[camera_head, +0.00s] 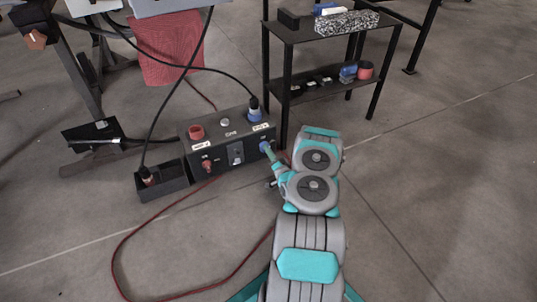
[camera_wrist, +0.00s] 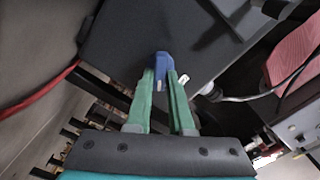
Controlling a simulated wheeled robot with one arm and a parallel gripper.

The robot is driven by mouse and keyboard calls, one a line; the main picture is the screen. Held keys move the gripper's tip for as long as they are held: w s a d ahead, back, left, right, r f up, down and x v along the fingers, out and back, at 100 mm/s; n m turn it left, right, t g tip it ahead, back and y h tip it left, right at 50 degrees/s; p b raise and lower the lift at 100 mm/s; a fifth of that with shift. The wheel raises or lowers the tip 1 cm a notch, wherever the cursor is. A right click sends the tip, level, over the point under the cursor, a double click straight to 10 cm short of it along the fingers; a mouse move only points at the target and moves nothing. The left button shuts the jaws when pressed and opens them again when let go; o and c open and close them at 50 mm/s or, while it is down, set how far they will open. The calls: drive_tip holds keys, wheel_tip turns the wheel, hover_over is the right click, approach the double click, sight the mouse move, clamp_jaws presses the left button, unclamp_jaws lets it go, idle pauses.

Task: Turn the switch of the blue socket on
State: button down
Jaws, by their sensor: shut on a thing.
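The black socket box (camera_head: 230,145) stands on the floor. The blue socket (camera_head: 255,114) is on its top right, with a black plug and cable in it. The blue switch (camera_head: 265,146) is on the box's front right, below that socket. My gripper (camera_head: 270,152) reaches it from the lower right. In the wrist view the green fingers of my gripper (camera_wrist: 161,78) are shut on the blue switch (camera_wrist: 162,62), one on each side. The switch's exact angle is hard to read.
The box also carries a red socket (camera_head: 196,132) and a red switch (camera_head: 207,164). A small black open bin (camera_head: 170,188) is at its left. A black shelf (camera_head: 290,85) stands close behind on the right. A red cable (camera_head: 125,240) loops over the floor.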

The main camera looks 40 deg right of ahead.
drive_tip(key=shift+f+m+b, duration=0.2)
drive_tip(key=shift+m+b, duration=1.25)
drive_tip(key=shift+m, duration=1.85)
drive_tip(key=c, duration=0.8)
unclamp_jaws()
drive_tip(key=p+v, duration=0.1)
drive_tip(key=v, duration=0.6)
drive_tip(key=shift+s, duration=0.4)
